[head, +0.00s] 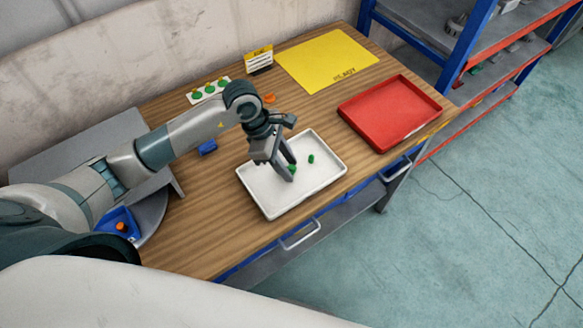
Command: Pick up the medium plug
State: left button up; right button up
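A white tray (262,203) lies on the wooden table. Two small green plugs show in it. One green plug (311,159) lies free in the right part of the tray. Another green plug (293,168) is at the fingertips of my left gripper (291,172) and is partly hidden by them. The gripper points down into the tray. At this size I cannot tell whether its fingers are closed on that plug or only around it, nor which plug is the medium one. My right gripper is out of view.
A red tray (390,112) and a yellow mat (327,60) lie to the right and back. A white board with green pieces (208,91), a yellow-topped sign (258,60), an orange piece (269,98) and a blue piece (207,147) stand behind. A blue bin (119,224) is at left.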

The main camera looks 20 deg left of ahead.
aim_at(294, 166)
pick_arm(q)
grip_shut()
jog(key=shift+r, duration=0.1)
jog(key=shift+r+b, duration=0.55)
notch_tip(294, 166, up, 2)
jog(key=shift+r+b, duration=0.1)
jog(key=shift+b, duration=0.55)
jog(key=s+d+r+b, duration=0.4)
jog(key=s+d+r, duration=0.2)
jog(key=d, duration=0.4)
jog(key=shift+s+r, duration=0.15)
jog(key=shift+r, duration=0.6)
jog(key=shift+a, duration=0.1)
